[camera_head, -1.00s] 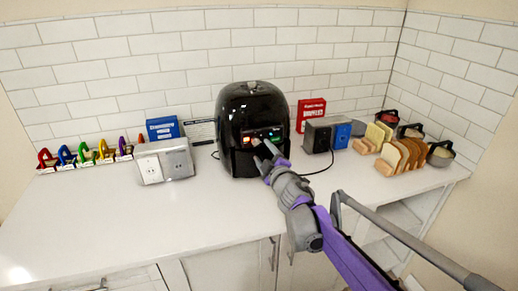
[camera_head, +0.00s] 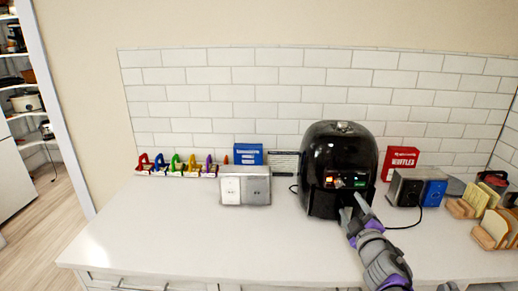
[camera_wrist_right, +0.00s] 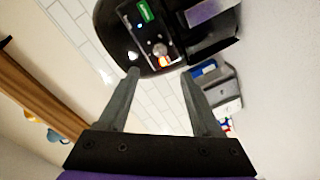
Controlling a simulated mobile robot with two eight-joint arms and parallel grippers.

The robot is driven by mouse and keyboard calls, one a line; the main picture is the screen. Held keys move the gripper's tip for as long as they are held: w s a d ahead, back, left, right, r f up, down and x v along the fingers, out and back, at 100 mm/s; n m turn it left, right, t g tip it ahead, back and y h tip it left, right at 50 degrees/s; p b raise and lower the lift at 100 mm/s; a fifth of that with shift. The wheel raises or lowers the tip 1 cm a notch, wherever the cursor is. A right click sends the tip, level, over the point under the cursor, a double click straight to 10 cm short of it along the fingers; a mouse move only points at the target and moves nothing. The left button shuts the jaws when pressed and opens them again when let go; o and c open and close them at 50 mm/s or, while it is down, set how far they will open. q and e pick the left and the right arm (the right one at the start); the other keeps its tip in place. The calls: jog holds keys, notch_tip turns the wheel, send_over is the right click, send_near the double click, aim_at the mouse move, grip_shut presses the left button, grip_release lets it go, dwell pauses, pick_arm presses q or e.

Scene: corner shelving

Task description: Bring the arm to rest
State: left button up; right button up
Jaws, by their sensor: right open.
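My right gripper (camera_head: 354,209) comes in from the lower right in the head view, its fingertips in front of the black air fryer (camera_head: 338,160). In the right wrist view my gripper's two grey fingers (camera_wrist_right: 160,85) are spread apart with nothing between them. The air fryer's front panel (camera_wrist_right: 155,30) lies beyond the fingertips there, showing an orange light and a green label. Whether the fingertips touch the fryer I cannot tell. My left gripper is in neither view.
An outlet box (camera_head: 244,186) and a blue box (camera_head: 248,154) stand left of the fryer. A toaster (camera_head: 405,188), a red box (camera_head: 402,158) and bread in wooden racks (camera_head: 496,228) stand right. Colored clips (camera_head: 178,167) line the back left. The front left counter (camera_head: 150,225) is clear.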

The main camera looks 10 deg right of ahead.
jog(key=s+a+f+m+g+y+p, duration=0.1)
jog(key=s+a+f+m+g, duration=0.2)
jog(key=s+a+f, duration=0.3)
jog(key=s+a+f+m+g+y+p, duration=0.1)
jog(key=s+a+f+m+g, duration=0.2)
jog(key=s, duration=0.9)
jog(key=s+a+f+m+g+y+p, duration=0.1)
jog(key=s+a+f+m+g, duration=0.2)
jog(key=s+a+f, duration=0.6)
jog(key=g, duration=0.2)
jog(key=shift+a+f+g+y+p, duration=0.2)
jog(key=shift+a+g+y+p, duration=0.1)
jog(key=shift+a+p, duration=0.1)
jog(key=shift+d, duration=0.1)
